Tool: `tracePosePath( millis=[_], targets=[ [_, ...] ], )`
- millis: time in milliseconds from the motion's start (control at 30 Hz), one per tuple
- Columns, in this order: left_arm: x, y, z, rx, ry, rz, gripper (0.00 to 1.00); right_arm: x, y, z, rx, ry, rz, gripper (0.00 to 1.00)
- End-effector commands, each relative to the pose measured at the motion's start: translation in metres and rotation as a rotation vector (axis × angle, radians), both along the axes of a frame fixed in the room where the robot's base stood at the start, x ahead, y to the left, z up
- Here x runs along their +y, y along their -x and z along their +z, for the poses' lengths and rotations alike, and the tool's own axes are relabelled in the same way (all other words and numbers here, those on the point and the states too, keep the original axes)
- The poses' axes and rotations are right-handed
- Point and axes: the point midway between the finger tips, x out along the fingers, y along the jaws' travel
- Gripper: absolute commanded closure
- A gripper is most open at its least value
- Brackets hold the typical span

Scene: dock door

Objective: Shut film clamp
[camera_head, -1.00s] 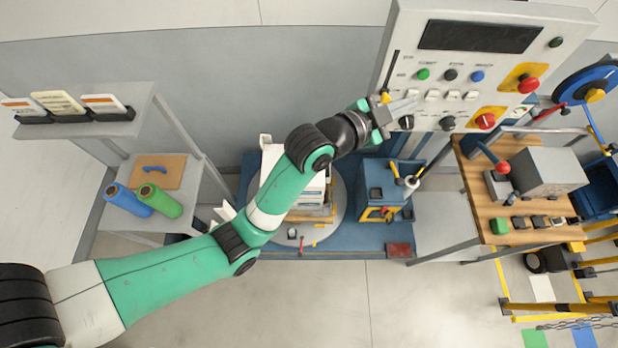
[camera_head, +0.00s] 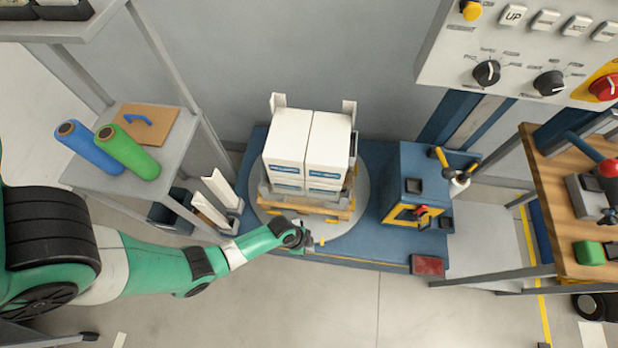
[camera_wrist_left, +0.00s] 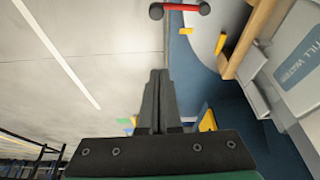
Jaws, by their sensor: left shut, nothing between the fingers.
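My left gripper (camera_head: 308,247) is shut and empty, low at the front edge of the round turntable (camera_head: 360,205). In the left wrist view its closed fingers (camera_wrist_left: 159,80) point toward a short red-and-black bar (camera_wrist_left: 180,7) with rounded ends, with a visible gap between. A small yellow piece (camera_wrist_left: 208,121) stands right of the fingers, and a yellow-and-red piece (camera_wrist_left: 220,43) lies beyond on the turntable. I cannot tell which of these small parts is the film clamp; the arm partly hides that area in the head view. My right gripper is not in view.
White cartons (camera_head: 308,140) stand on a wooden pallet (camera_head: 330,210) on the turntable. A blue box unit (camera_head: 400,165) is to the right, under a control panel (camera_head: 520,65). A shelf with blue (camera_head: 88,148) and green (camera_head: 128,152) rolls is left. The floor in front is clear.

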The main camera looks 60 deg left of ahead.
Motion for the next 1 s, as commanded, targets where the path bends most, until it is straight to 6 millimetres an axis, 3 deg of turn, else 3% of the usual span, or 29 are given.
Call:
tracePosePath(
  millis=[33, 433, 567, 1000],
  targets=[
    [0.001, 0.003, -0.014, 0.005, 0.001, 0.004, 1.0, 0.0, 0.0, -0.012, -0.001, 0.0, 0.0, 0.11],
    [0.002, 0.002, -0.013, 0.002, 0.0, 0.007, 1.0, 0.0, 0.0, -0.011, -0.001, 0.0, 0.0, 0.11],
    [0.001, 0.0, -0.022, 0.002, 0.0, 0.006, 1.0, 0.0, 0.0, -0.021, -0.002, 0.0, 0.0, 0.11],
    [-0.014, -0.025, -0.106, 0.002, 0.0, 0.006, 1.0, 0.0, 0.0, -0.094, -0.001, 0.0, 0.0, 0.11]
  ],
)
